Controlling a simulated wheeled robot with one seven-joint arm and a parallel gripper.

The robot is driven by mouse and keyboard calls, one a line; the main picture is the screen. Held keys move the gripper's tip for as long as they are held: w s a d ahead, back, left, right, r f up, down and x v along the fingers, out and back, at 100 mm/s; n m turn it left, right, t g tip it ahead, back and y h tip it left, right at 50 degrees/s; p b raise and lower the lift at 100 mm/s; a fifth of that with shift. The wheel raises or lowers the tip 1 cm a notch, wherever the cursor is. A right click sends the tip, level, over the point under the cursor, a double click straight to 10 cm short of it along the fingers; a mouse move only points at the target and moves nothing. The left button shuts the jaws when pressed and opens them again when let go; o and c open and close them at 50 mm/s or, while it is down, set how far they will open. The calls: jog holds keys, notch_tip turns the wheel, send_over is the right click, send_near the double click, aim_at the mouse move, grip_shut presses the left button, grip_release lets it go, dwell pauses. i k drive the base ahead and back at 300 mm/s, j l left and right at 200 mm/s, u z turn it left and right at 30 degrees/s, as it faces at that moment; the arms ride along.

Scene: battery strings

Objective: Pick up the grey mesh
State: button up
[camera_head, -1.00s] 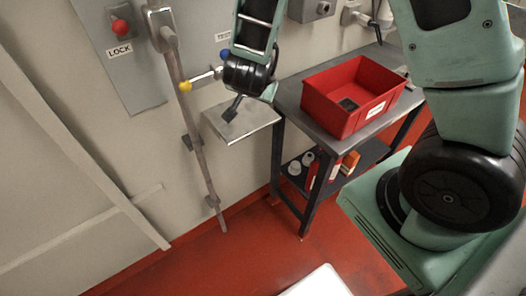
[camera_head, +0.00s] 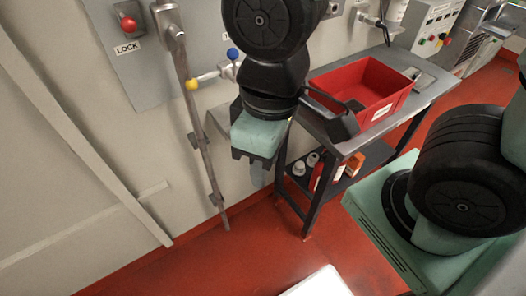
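I cannot make out a grey mesh for certain. My wrist hides part of the metal wall shelf (camera_head: 217,118) and the left end of the bench.
The red bin stands on a grey metal bench (camera_head: 433,88). Its lower shelf (camera_head: 371,156) carries bottles and an orange item. A vertical pipe (camera_head: 196,125) with yellow and blue knobs runs down the wall at left.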

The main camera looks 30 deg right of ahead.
aim_at(423, 80)
jog(key=z, duration=1.7)
jog(key=i+l+u, duration=0.1)
jog(key=u, duration=0.3)
jog(key=i+l+u, duration=0.1)
jog(key=l+u, duration=0.15)
jog(key=u, duration=0.15)
jog(key=i+l+u, duration=0.1)
jog(key=u, duration=0.3)
jog(key=i+l+u, duration=0.1)
jog(key=l+u, duration=0.2)
jog(key=l, duration=0.95)
jog(key=l+u, duration=0.35)
jog(key=l, duration=2.1)
